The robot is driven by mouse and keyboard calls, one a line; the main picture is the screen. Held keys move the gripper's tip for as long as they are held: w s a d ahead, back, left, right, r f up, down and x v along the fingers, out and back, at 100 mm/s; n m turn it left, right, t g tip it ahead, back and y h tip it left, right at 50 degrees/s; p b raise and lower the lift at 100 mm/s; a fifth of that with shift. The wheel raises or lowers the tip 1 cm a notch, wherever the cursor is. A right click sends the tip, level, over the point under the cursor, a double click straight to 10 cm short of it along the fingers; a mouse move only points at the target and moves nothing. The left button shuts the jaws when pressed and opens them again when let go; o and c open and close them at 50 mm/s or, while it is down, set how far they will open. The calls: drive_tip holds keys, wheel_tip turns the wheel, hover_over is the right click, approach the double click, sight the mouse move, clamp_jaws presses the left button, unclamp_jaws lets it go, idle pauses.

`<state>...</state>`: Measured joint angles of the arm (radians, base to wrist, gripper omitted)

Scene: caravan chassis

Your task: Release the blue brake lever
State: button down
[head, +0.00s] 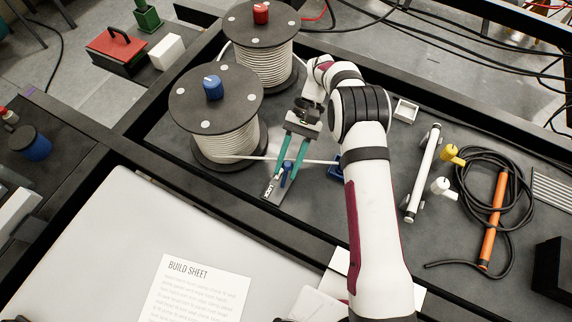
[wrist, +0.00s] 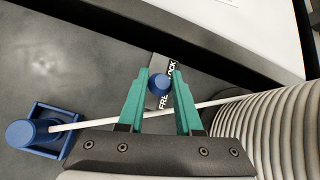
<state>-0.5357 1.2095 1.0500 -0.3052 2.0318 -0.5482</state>
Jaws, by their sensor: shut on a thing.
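The blue brake lever (head: 287,170) stands on a grey plate (head: 272,190) in front of the nearer cable drum. The plate is marked LOCK at its near end in the head view. In the wrist view the lever's round blue knob (wrist: 159,84) sits between my green fingertips, and the plate (wrist: 168,68) shows the words FREE and LOCK. My gripper (head: 286,172) reaches down over the plate and is shut on the lever; it also shows in the wrist view (wrist: 160,82). The fingers partly hide the plate, so I cannot tell which mark the lever is at.
The nearer cable drum (head: 224,135) stands left of my gripper, with a second drum (head: 262,50) behind. A white cable (wrist: 95,120) runs behind the fingers to a blue block (wrist: 30,130). An orange tool (head: 492,215) and coiled black cable lie right.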

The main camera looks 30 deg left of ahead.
drive_tip(key=shift+w+f+g, duration=0.1)
drive_tip(key=shift+g, duration=0.2)
drive_tip(key=c, duration=0.6)
unclamp_jaws()
drive_tip(key=r, duration=0.2)
drive_tip(key=d+r, duration=0.1)
drive_tip(key=r, duration=0.2)
drive_tip(key=shift+w+d, duration=0.1)
drive_tip(key=shift+w, duration=0.1)
drive_tip(key=d+r, duration=0.2)
drive_tip(key=d, duration=0.1)
drive_tip(key=w+d+r, duration=0.1)
drive_tip(key=d+r, duration=0.1)
drive_tip(key=d, duration=0.2)
drive_tip(key=w+d+r, duration=0.1)
drive_tip(key=d+r, duration=0.1)
drive_tip(key=d, duration=0.1)
drive_tip(key=shift+d, duration=0.15)
